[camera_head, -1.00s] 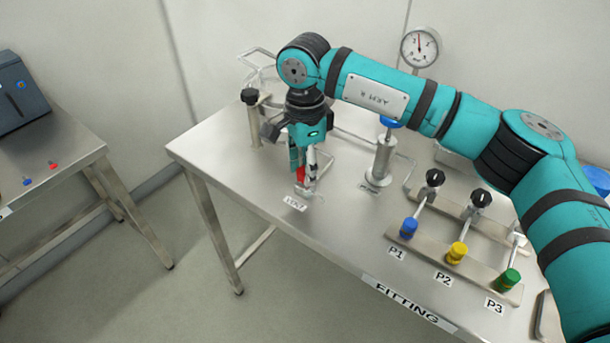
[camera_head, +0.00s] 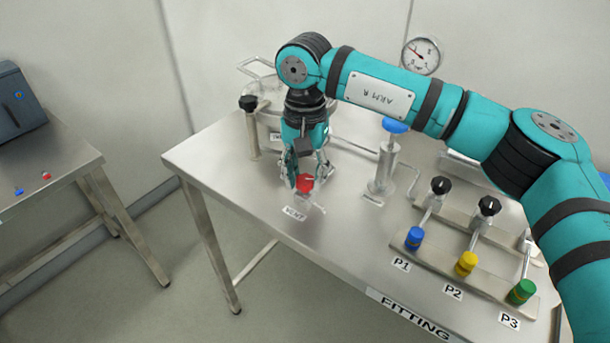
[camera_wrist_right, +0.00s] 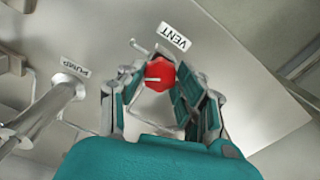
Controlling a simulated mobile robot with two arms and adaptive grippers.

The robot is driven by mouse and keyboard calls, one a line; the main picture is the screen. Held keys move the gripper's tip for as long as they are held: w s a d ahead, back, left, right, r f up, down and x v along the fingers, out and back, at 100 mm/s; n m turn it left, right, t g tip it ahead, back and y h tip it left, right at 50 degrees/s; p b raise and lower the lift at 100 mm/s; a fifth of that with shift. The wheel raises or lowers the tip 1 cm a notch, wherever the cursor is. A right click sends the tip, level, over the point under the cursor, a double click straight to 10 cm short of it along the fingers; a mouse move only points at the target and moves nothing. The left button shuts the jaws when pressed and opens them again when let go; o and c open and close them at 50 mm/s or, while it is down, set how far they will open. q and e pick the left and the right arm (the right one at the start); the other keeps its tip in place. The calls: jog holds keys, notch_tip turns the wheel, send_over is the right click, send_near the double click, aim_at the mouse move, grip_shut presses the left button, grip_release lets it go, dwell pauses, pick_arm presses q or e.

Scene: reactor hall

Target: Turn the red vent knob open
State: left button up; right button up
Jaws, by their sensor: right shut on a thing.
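The red vent knob (camera_head: 305,182) sits low on the steel table near its left front edge, behind a small label. My right gripper (camera_head: 304,178) reaches down over it from above, with its fingers on either side of it. In the right wrist view the red knob (camera_wrist_right: 160,76) lies between the two finger pads of my right gripper (camera_wrist_right: 162,78), which is shut on it. The VENT label (camera_wrist_right: 174,36) lies just beyond the knob. My left gripper is in no view.
A pump post with a blue top (camera_head: 395,126) stands right of the knob. Valves with blue (camera_head: 414,238), yellow (camera_head: 466,263) and green (camera_head: 521,291) parts stand farther right. A round vessel (camera_head: 270,120) and black-topped post (camera_head: 250,128) stand behind. A gauge (camera_head: 422,54) rises at the back.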

aim_at(305, 179)
jog(key=shift+r+n, duration=0.15)
jog(key=shift+n, duration=0.45)
jog(key=o, duration=1.1)
jog(key=shift+o, duration=0.2)
notch_tip(305, 179, up, 12)
